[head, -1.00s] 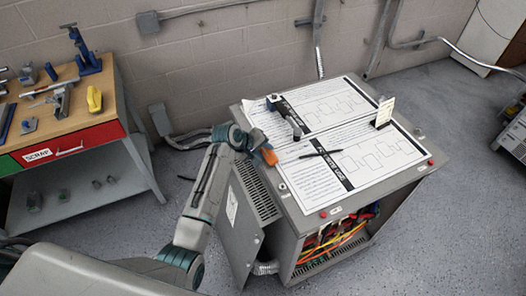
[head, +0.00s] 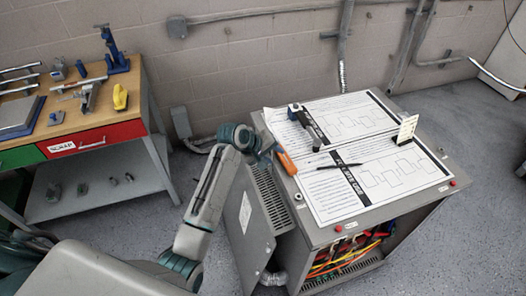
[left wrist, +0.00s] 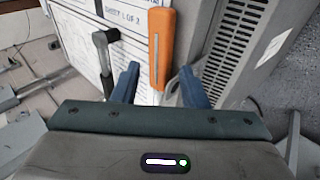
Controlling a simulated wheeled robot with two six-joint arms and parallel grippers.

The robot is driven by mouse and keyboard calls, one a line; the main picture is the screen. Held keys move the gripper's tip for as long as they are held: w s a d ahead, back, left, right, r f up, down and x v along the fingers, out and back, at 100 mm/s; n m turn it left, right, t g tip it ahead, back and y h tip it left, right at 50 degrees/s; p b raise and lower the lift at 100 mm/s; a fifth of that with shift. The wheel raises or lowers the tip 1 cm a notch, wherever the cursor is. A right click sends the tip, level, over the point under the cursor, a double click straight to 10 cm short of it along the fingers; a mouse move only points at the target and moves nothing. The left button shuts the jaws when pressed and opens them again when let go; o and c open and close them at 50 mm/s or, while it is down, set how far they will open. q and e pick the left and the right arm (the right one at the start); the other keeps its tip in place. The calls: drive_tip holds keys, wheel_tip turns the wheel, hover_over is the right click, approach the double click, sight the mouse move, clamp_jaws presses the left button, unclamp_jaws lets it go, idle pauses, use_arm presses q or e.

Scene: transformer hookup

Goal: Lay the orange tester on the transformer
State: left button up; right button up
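The orange tester (head: 286,162) lies at the left edge of the transformer's top (head: 311,232), partly over the margin of the printed sheets. It also shows in the left wrist view (left wrist: 160,45), its near end between my fingers with a gap on either side. My left gripper (head: 270,147) is at the transformer's upper left side, next to the tester. In the left wrist view its two blue fingers (left wrist: 158,86) are apart and nothing is gripped. I cannot tell whether the tester rests fully on the top. My right gripper is not in view.
A vented side panel (head: 247,213) stands open at left. A workbench (head: 151,93) with tools is farther left.

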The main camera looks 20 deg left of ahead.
use_arm(q)
drive_tip(key=b+v, duration=0.1)
drive_tip(key=v, duration=0.5)
drive_tip(key=shift+r, duration=0.15)
drive_tip(key=shift+s+a, duration=0.1)
drive_tip(key=s+a+f+g+y, duration=0.1)
drive_tip(key=s+a+f+y, duration=0.15)
drive_tip(key=f, duration=1.75)
drive_tip(key=s+a+f+m+g+y, duration=0.1)
drive_tip(key=s+a+f, duration=0.2)
drive_tip(key=s+f, duration=0.55)
drive_tip(key=s+a+f+m+g+y, duration=0.15)
drive_tip(key=s+f, duration=0.45)
drive_tip(key=f, duration=0.6)
drive_tip(key=s+a+f+m, duration=0.1)
drive_tip(key=s+f, duration=0.4)
drive_tip(key=s, duration=0.7)
drive_tip(key=s+a+f+m+g, duration=0.1)
drive_tip(key=s+f+m, duration=0.2)
drive_tip(key=s, duration=0.9)
drive_tip(key=s+a+f+m+y, duration=0.1)
drive_tip(key=s+f+m, duration=0.1)
drive_tip(key=s+f, duration=0.7)
drive_tip(key=s, duration=0.3)
drive_tip(key=shift+s+a+f, duration=0.2)
drive_tip(key=shift+s+a, duration=0.05)
drive_tip(key=shift+a, duration=0.15)
drive_tip(key=shift+g, duration=0.25)
